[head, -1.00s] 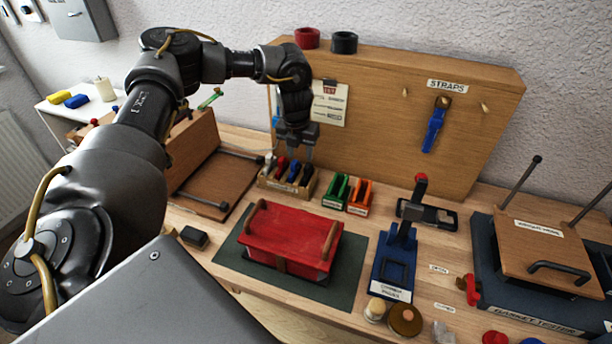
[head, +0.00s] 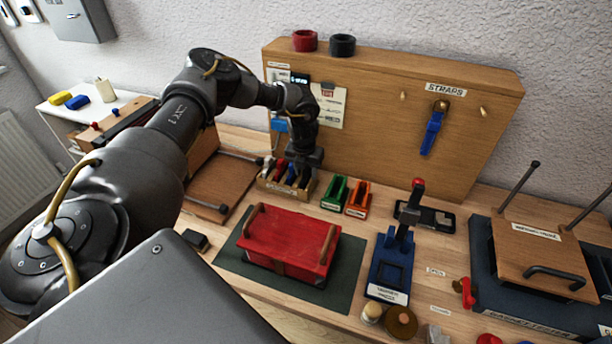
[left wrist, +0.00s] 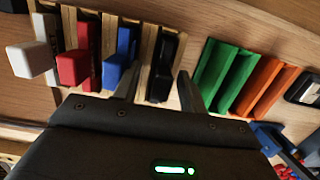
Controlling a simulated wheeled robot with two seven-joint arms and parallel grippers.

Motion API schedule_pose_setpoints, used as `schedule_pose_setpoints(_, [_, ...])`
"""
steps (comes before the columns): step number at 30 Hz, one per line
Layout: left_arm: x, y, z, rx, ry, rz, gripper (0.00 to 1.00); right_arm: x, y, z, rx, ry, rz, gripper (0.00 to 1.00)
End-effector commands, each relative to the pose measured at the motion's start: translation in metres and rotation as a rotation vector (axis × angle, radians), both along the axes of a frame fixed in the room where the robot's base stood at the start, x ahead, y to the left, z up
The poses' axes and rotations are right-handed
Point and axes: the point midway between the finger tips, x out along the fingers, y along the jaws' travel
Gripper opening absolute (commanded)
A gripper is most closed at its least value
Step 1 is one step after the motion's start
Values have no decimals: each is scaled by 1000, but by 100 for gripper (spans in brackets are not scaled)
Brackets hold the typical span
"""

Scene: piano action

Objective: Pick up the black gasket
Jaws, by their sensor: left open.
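The black gasket (left wrist: 165,62) is the black piece in the last slot of the wooden rack (left wrist: 147,40), beside the white, red and blue pieces in the left wrist view. My left gripper (left wrist: 160,85) is open, with one finger on each side of the black piece. Whether the fingers touch it cannot be told. In the head view the left gripper (head: 304,168) is low over the right end of the rack (head: 268,184) and hides the black piece. My right gripper is not in view.
Green (head: 335,193) and orange (head: 358,198) holders stand just right of the rack. A red box (head: 290,240) with wooden handles lies on a dark mat (head: 345,280) in front. The upright strap board (head: 390,120) stands close behind.

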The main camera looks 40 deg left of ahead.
Motion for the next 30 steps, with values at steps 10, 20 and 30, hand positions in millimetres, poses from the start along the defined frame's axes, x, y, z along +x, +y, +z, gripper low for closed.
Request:
schedule_pose_setpoints(10, [0, 0, 1, -1, 0, 0, 6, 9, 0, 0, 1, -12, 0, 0])
schedule_pose_setpoints(20, [1, -1, 2, -2, -2, 0, 0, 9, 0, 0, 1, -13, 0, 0])
schedule_pose_setpoints(30, [2, -1, 55, -3, -6, -1, 0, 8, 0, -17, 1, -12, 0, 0])
